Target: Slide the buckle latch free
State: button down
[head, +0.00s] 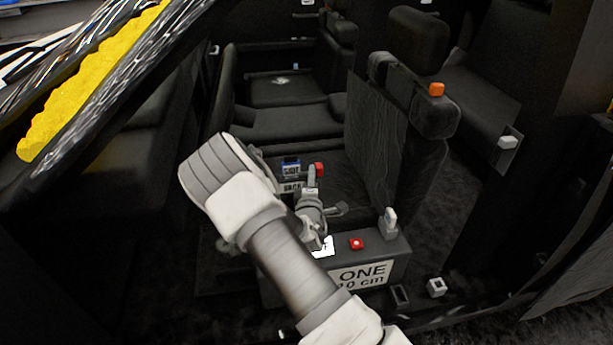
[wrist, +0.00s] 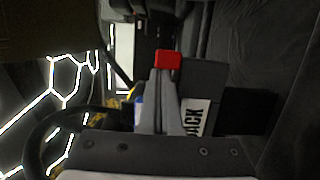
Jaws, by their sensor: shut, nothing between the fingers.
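A small red block (head: 319,168) sits at the seat's near side in the head view. It looks like the buckle latch, but its slot and buckle body cannot be made out. In the wrist view the red block (wrist: 167,59) is at upper centre. My gripper (head: 311,171) is shut and empty, its fingertips just beside the block. In the wrist view the grey fingers of my gripper (wrist: 163,76) end at the block's lower edge and overlap it in the picture. I cannot tell whether they touch it.
A dark box labelled "BACK" (wrist: 226,111) lies beside the fingers. A blue-labelled item (head: 291,166) stands left of the block. A box marked "ONE 10 cm" (head: 396,262) with a red button (head: 356,243) is under my forearm. The seat back (head: 384,145) rises at right.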

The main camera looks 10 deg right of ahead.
jog(key=shift+s, duration=0.1)
jog(key=p+v, duration=0.2)
jog(key=v, duration=1.5)
jog(key=shift+p, duration=0.35)
